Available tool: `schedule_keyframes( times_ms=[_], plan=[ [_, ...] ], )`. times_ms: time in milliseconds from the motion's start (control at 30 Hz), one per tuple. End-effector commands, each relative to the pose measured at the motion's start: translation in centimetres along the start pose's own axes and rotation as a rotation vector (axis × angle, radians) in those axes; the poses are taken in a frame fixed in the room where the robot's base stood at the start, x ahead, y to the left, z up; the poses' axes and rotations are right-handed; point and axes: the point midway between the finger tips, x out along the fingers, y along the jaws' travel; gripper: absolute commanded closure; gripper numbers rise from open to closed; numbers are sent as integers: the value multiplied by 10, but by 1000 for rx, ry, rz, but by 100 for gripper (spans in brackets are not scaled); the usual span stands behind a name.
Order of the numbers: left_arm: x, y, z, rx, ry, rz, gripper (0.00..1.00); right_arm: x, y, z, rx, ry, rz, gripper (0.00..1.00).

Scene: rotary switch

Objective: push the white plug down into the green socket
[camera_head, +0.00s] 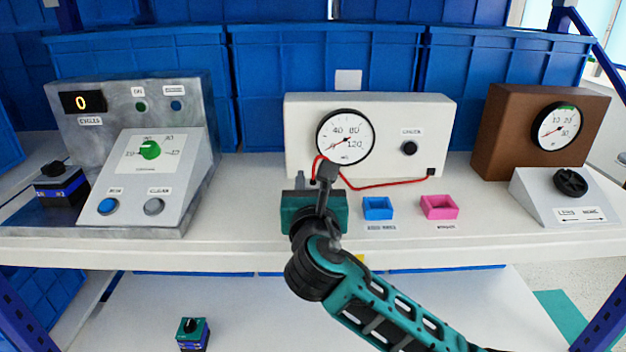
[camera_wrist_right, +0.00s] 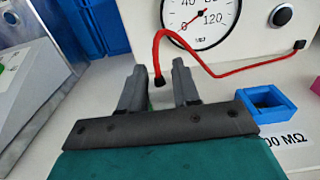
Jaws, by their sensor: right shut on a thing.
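My right gripper (camera_head: 313,182) is over the shelf in front of the white meter box. In the right wrist view its two grey fingers (camera_wrist_right: 160,84) stand apart, on either side of the black end of the red lead (camera_wrist_right: 157,50). The white plug at that end is largely hidden between the fingers, against the pale shelf. A small patch of the green socket (camera_wrist_right: 152,106) shows low between the fingers; my gripper hides the rest. I cannot tell whether plug and socket touch. My left gripper is not in view.
The white meter box (camera_head: 300,130) stands behind the gripper. A blue socket (camera_head: 377,208) and a pink socket (camera_head: 440,207) sit to the right. A grey control panel (camera_head: 180,170) is at left, a brown gauge box (camera_head: 510,120) at right. Blue crates (camera_head: 280,70) line the back.

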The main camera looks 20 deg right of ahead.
Motion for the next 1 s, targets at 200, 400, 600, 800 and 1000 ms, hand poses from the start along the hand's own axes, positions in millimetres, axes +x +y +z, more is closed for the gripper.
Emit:
schedule_keyframes(
  times_ms=[200,400,600,800,1000],
  plan=[
    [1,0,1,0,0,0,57,0,0,-6,-2,-1,0,99],
    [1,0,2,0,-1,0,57,0,0,-8,-1,-1,-1,61],
    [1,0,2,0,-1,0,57,0,0,-8,-1,-1,-1,42],
    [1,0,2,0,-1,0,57,0,0,-8,-1,-1,-1,39],
    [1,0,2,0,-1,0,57,-9,0,-8,-1,0,1,39]
  ],
)
